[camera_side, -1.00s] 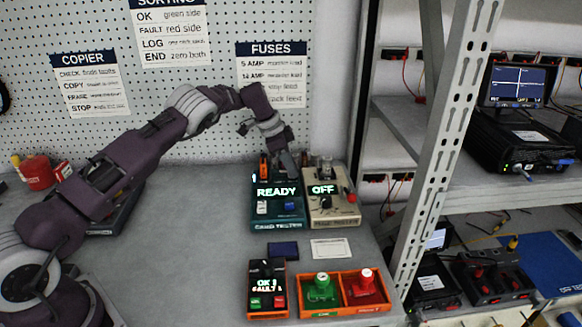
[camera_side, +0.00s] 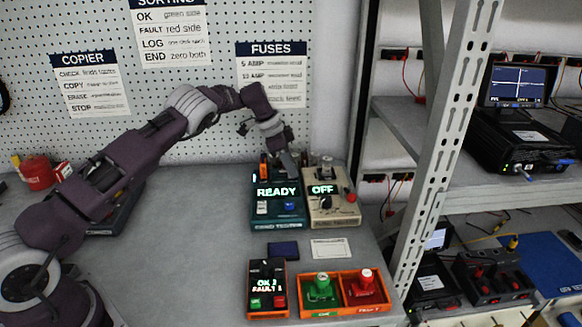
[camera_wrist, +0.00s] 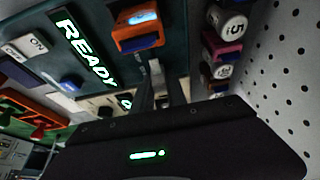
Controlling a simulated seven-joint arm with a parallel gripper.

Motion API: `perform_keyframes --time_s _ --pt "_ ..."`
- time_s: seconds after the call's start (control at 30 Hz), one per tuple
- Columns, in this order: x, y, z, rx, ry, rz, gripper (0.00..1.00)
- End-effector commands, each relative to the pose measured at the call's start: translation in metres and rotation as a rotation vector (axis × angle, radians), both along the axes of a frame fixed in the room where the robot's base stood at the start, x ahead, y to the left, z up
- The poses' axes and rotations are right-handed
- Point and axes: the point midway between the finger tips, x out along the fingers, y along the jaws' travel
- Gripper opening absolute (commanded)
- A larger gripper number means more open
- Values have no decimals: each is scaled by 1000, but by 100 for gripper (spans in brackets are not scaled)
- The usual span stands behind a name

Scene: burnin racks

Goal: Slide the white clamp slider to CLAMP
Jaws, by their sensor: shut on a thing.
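The teal card tester (camera_side: 259,222) stands on the bench with its display lit READY (camera_side: 276,192); it also shows in the wrist view (camera_wrist: 93,20). My gripper (camera_side: 288,166) is down at the back right part of the tester. In the wrist view my gripper's fingers (camera_wrist: 158,82) are close together and shut on a small part at the tester's top, just beside the orange block (camera_wrist: 136,27). That part sits where the white clamp slider would be, but the fingers hide most of it. I cannot read its CLAMP mark.
A beige tester (camera_side: 333,217) with display OFF stands close to the right. A white switch (camera_wrist: 24,46) and a blue button (camera_wrist: 70,83) are on the teal tester's face. Round white-topped parts (camera_wrist: 231,24) line the back near the pegboard. Orange bins (camera_side: 334,312) stand in front.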

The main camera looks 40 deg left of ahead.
Motion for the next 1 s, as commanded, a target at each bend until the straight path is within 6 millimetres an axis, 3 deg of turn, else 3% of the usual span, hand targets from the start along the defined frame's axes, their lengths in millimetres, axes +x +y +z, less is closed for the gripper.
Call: perform_keyframes --time_s 0.27,0.6,0.63,0.7,1.0 --pt "-22 28 2 0 -6 13 0" --pt "-28 31 1 6 -3 4 0" --pt "-28 31 1 6 -3 4 24" --pt "-28 31 1 5 -2 3 37" --pt "-27 29 1 1 -1 1 40"
